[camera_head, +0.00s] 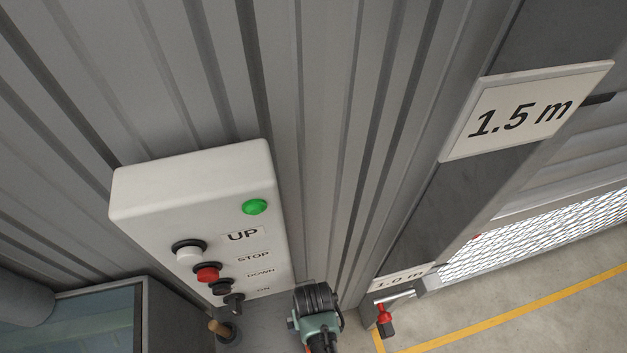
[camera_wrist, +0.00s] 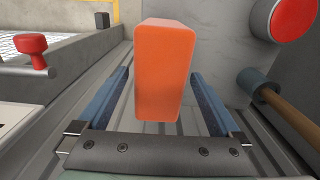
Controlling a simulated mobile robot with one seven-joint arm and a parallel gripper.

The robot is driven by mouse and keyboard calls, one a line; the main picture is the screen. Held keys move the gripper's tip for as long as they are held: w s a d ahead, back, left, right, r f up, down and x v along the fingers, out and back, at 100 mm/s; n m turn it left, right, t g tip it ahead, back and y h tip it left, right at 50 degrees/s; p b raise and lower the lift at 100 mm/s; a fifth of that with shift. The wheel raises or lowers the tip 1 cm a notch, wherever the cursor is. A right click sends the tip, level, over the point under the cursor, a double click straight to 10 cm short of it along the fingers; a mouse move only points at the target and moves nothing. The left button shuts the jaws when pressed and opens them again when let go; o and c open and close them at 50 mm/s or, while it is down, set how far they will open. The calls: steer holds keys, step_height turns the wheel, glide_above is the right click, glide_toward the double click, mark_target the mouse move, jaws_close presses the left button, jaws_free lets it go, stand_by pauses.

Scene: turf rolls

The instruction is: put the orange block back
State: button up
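The orange block (camera_wrist: 160,70) stands out large in the middle of the wrist view, its long side running away from the palm. My gripper (camera_wrist: 160,78) has its two blue fingers on either side of the block, with the tips close against its sides. It looks shut on the block, which appears clear of any surface. In the head view, my teal and black wrist (camera_head: 318,315) shows at the bottom edge. The fingers and the block are hidden there.
A white control box (camera_head: 205,225) with buttons is on the ribbed wall. A 1.5 m sign (camera_head: 525,112) is on the post at right.

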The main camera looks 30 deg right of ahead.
step_height(320, 180, up, 12)
steer(key=shift+r+b, duration=0.15)
steer(key=shift+b, duration=0.15)
stand_by(0.4)
stand_by(0.5)
